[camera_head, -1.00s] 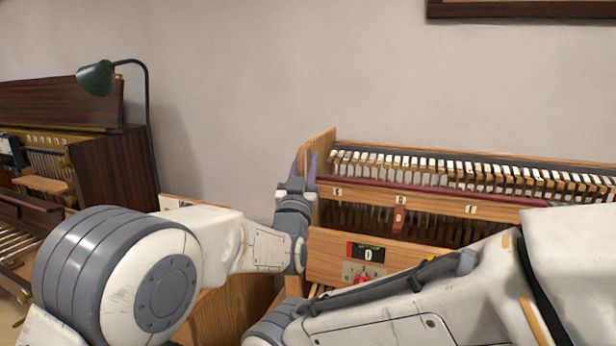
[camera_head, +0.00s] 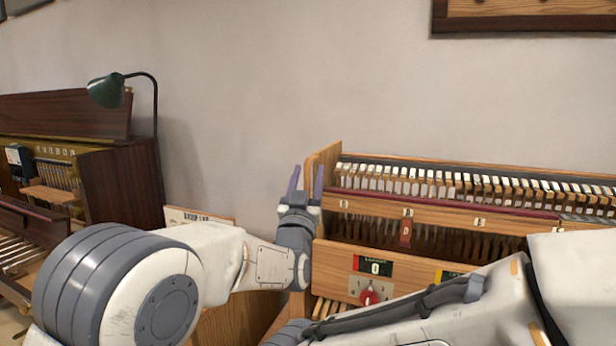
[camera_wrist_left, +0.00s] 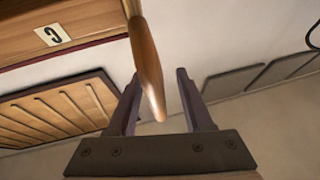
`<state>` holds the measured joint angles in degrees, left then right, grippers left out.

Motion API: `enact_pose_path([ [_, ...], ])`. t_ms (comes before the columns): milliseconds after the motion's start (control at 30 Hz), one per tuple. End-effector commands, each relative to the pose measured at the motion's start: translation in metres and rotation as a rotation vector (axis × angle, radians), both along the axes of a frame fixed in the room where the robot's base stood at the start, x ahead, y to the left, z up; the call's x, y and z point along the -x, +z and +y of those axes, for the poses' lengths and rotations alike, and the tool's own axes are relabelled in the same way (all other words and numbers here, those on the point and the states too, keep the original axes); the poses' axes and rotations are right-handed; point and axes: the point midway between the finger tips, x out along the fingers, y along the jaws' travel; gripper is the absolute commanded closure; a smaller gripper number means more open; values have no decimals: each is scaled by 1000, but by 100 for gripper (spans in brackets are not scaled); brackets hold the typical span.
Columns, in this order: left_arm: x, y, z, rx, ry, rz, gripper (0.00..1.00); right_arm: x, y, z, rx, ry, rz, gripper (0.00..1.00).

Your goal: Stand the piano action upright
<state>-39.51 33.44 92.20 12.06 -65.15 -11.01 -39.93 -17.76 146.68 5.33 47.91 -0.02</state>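The piano action (camera_head: 440,212) is a wooden frame with rows of white-tipped hammers and letter tags, at the right of the head view. Its left end panel (camera_head: 328,156) rises above the hammers. My left gripper (camera_head: 306,180) points upward beside this panel, its two purple-grey fingers apart. In the left wrist view, the open left gripper (camera_wrist_left: 160,100) has a wooden edge (camera_wrist_left: 148,70) in front of and partly between its fingers, nearer the left finger. I cannot tell whether they touch. My right arm crosses the lower right; its gripper is not in view.
Below the action is a panel with a red knob (camera_head: 368,297). A dark upright piano (camera_head: 115,175) and a green lamp (camera_head: 107,91) stand at the left. A small sign (camera_head: 200,215) is behind my left arm.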

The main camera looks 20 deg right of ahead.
Motion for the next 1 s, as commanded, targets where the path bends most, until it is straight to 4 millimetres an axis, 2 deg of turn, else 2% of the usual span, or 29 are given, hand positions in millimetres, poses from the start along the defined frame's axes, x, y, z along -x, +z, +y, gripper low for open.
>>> enact_pose_path([
  [367, 4, -4, 2, -3, -3, 2, 50, 0, -2, 0, 0, 0, 0, 24],
  [467, 13, -10, 6, -2, -3, 1, 50, 0, -8, 0, 0, 0, 0, 24],
  [800, 63, -41, 32, -3, -3, 2, 50, 0, -28, 0, 0, 0, 0, 24],
  [1000, 80, -49, 41, -1, -1, 1, 50, 0, -32, 0, 0, 0, 0, 24],
])
